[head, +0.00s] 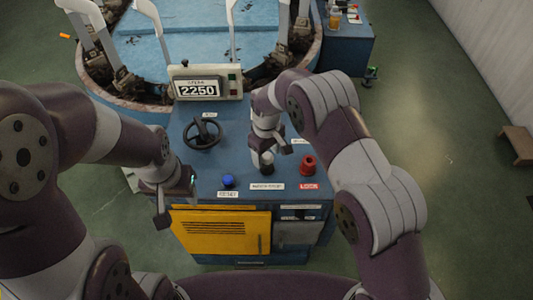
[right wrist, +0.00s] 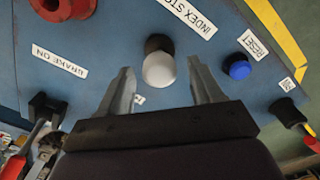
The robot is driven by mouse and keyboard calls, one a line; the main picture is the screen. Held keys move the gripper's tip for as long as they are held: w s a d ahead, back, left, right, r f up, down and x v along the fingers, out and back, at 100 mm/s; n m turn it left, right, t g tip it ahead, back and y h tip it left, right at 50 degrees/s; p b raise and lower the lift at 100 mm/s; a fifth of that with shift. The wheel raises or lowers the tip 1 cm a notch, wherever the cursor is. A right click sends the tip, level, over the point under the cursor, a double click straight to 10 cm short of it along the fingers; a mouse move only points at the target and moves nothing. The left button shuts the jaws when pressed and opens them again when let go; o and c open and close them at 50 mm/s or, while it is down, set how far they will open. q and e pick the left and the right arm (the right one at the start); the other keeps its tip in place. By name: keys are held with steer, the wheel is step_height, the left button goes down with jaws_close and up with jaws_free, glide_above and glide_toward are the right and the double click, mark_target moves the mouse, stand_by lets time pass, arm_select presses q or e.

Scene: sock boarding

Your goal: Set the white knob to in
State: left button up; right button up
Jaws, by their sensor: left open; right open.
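The white knob (head: 267,158) stands on the blue console top, partly hidden under my right gripper (head: 272,144). In the right wrist view the white knob (right wrist: 159,72) has a round pale head on a dark collar, beside the "INDEX STOP" label (right wrist: 190,14). My right gripper's two fingers are open, one on either side of the knob in the picture. Gaps show on both sides, and I see no contact. A small label by the left finger is mostly hidden. My left gripper (head: 177,202) is open and empty at the console's front left edge.
The console (head: 240,135) also carries a blue reset button (head: 228,181), a red knob (head: 308,165), a black handwheel (head: 202,134) and a display (head: 198,88) reading 2250. A yellow vented panel (head: 220,232) is on its front. A round blue machine table (head: 190,35) stands behind.

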mark_target(266, 155)
step_height(266, 155, up, 9)
steer(key=shift+f+b, duration=0.15)
steer(key=shift+b, duration=0.35)
step_height(266, 155, up, 3)
steer(key=shift+r+p, duration=0.15)
steer(key=shift+p, duration=1.05)
steer(key=shift+w, duration=0.1)
steer(key=s+d+r+m+t, duration=0.1)
steer(key=s+d+r+m, duration=0.2)
steer(key=s+d+m, duration=0.5)
steer(key=s+d, duration=1)
steer(key=s, duration=0.3)
steer(key=shift+d+m, duration=0.15)
steer(key=shift+m, duration=0.25)
